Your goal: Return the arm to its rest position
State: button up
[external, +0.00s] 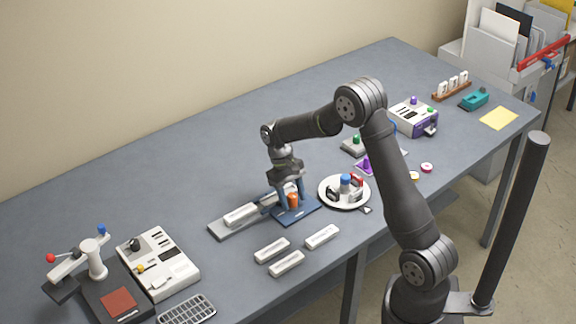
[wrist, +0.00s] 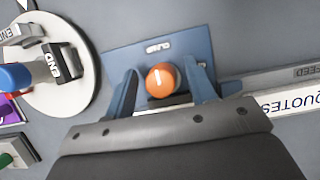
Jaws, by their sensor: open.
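My arm reaches over the grey table from its base at the right. My gripper (external: 289,194) points down, low over a blue plate marked CLAMP (external: 297,214). In the wrist view my gripper (wrist: 178,82) has its two blue fingers apart, one on each side of an orange round-topped piece (wrist: 162,79). The orange piece (external: 293,200) stands upright on the blue plate. I see gaps beside it, so the fingers do not appear to grip it. The foot of the orange piece is partly hidden by my gripper.
A white round tray (external: 344,204) with several END pieces and a blue-topped piece stands close to the right. A grey FEED rail (external: 226,227) with a white block lies left of the plate. Several white blocks (external: 287,263) lie in front. The space above is clear.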

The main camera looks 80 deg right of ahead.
jog(key=m+t, duration=0.1)
jog(key=m, duration=0.2)
jog(key=shift+y, duration=0.4)
jog(key=shift+m, duration=0.3)
